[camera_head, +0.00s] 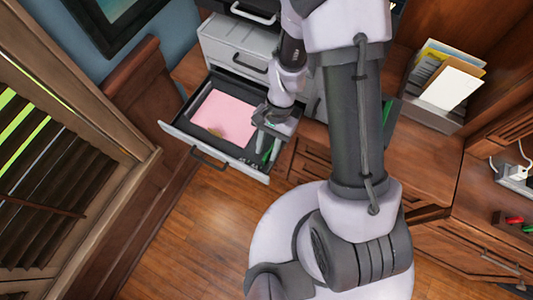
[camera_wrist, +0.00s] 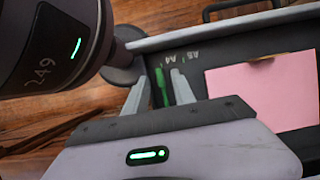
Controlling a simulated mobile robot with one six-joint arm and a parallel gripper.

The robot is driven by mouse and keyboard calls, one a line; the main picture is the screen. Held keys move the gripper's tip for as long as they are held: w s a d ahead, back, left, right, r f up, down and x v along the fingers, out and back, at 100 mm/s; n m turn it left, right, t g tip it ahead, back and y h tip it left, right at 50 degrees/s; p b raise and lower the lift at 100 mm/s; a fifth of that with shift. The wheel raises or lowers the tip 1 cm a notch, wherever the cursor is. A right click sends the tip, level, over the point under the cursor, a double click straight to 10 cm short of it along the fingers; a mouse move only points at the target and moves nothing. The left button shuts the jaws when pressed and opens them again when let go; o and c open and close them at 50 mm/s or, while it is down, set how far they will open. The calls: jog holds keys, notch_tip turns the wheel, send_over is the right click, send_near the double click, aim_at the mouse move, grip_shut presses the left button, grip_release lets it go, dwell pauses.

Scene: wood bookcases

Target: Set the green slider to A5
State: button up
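The green slider (camera_wrist: 161,88) is a narrow upright strip in the open drawer. In the wrist view it stands left of the white A4 mark (camera_wrist: 172,58), and the A5 mark (camera_wrist: 193,55) is further right. My gripper (camera_wrist: 160,75) is open, with one finger on each side of the slider and dark gaps between. I cannot tell whether a finger touches it. In the head view my gripper (camera_head: 268,118) reaches into the right part of the drawer, near a green strip (camera_head: 267,152). The slider's lower end is hidden behind my gripper body.
A pink sheet (camera_head: 222,117) lies in the drawer (camera_head: 232,169), which is pulled out of a grey cabinet (camera_head: 238,40). A paper holder (camera_head: 432,105) stands on the desk at right. A wooden shutter (camera_head: 50,170) is at left. Bare wood floor (camera_head: 190,235) lies in front.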

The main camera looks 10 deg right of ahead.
jog(key=shift+x, duration=0.9)
grip_shut()
